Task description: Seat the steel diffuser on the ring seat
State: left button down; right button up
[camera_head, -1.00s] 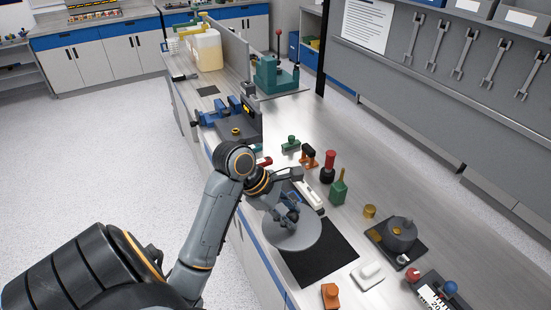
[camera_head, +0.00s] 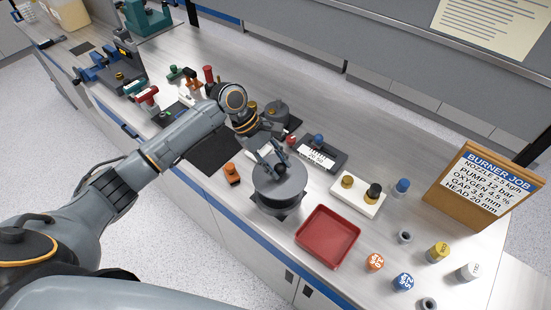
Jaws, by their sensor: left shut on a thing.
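The steel diffuser (camera_head: 287,188) is a grey round disc with a small dark hub in its middle. My left gripper (camera_head: 276,161) is shut on it at the hub, from above. The disc is over a grey round body on a dark square base (camera_head: 283,214), near the bench's front edge. The ring seat is not seen apart from this body, as the disc covers its top. I cannot tell whether the disc touches it or hovers just above. My right gripper is out of view.
A red tray (camera_head: 328,237) lies just right of the disc. A label block (camera_head: 317,153) and a white holder (camera_head: 357,195) stand behind and right. Several capped pieces are at the right.

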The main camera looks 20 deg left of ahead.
pick_arm(q)
jog(key=shift+w+a+f, duration=0.2)
jog(key=shift+w+a, duration=0.1)
jog(key=shift+a, duration=0.05)
jog(key=shift+s+d+r+p, duration=0.15)
jog(key=shift+r+p, duration=0.15)
jog(key=shift+p, duration=0.4)
jog(key=shift+f, duration=0.15)
notch_tip(320, 180, down, 4)
jog(key=shift+r+b, duration=0.1)
jog(key=shift+b, duration=0.45)
jog(key=shift+f+b, duration=0.3)
jog(key=shift+f, duration=0.8)
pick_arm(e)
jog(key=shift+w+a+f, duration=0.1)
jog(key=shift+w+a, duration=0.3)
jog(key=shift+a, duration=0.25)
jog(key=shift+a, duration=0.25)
